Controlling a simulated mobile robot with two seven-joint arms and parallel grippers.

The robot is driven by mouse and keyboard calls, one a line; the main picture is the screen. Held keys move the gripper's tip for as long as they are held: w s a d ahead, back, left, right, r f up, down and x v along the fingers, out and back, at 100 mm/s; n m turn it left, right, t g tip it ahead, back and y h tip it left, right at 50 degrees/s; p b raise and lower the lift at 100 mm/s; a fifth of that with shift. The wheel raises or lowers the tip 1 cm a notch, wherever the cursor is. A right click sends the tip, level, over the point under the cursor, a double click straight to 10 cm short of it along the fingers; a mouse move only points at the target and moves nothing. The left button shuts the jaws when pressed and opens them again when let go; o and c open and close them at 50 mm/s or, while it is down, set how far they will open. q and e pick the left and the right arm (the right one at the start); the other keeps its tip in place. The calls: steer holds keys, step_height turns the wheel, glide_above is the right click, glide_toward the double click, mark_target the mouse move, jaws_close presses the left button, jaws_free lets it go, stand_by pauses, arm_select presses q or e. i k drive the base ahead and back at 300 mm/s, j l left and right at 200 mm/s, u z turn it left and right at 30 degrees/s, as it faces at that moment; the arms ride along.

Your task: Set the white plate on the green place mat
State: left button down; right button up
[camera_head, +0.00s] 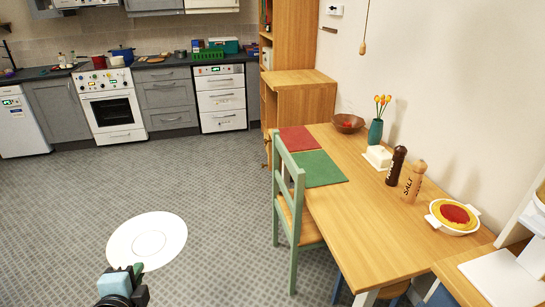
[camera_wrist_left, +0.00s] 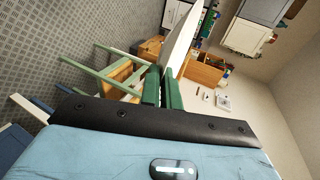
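My left gripper (camera_head: 136,268) is shut on the rim of the white plate (camera_head: 147,238), which it holds out over the floor, left of the table. In the left wrist view the green fingers (camera_wrist_left: 163,90) close on the edge of the plate (camera_wrist_left: 181,42), which shows nearly edge-on. The green place mat (camera_head: 318,169) lies flat and bare on the wooden table, at its left edge behind the chair back. The plate is well apart from the mat. My right gripper is not in view.
A pale green chair (camera_head: 291,215) stands at the table's (camera_head: 352,232) left side. A red mat (camera_head: 297,139), bowl (camera_head: 347,123), vase (camera_head: 375,132), butter dish (camera_head: 378,157), pepper mill (camera_head: 396,166), salt mill (camera_head: 414,181) and pie dish (camera_head: 454,217) are also on the table. The floor between is clear.

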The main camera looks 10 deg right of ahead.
mark_target(315, 166)
steer(key=i+z, duration=0.35)
steer(key=z, duration=0.15)
steer(key=i+j+z, duration=0.25)
steer(key=z, duration=0.2)
steer(key=i+j+z, duration=0.1)
steer(key=i+z, duration=0.15)
steer(key=z, duration=0.15)
steer(key=i+j+z, duration=0.2)
steer(key=z, duration=0.15)
steer(key=i+j+z, duration=0.25)
steer(key=z, duration=0.15)
